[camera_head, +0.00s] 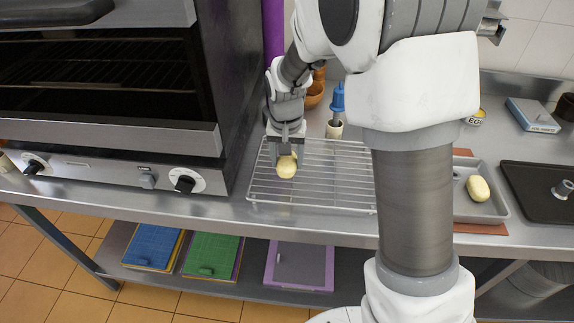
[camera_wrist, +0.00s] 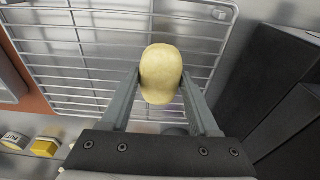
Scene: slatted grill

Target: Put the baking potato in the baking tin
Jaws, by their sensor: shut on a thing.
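A pale yellow baking potato (camera_head: 287,166) is between the fingers of my gripper (camera_head: 287,150), over the left part of a wire rack. In the wrist view the potato (camera_wrist: 161,74) sits between the two fingertips of my gripper (camera_wrist: 160,85), with the rack behind it. I cannot tell whether it touches the rack. A grey baking tin (camera_head: 502,208) lies on the counter to the right, partly behind my arm. Another yellow potato-like piece (camera_head: 478,188) is in that tin. In the wrist view a grey tin edge (camera_wrist: 10,75) shows at the left.
The wire rack (camera_head: 325,185) lies on the steel counter, next to the oven (camera_head: 110,90) on the left. A blue-handled brush (camera_head: 337,100) stands behind the rack. A dark tray (camera_head: 540,188) lies right of the tin. My arm hides the counter between rack and tin.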

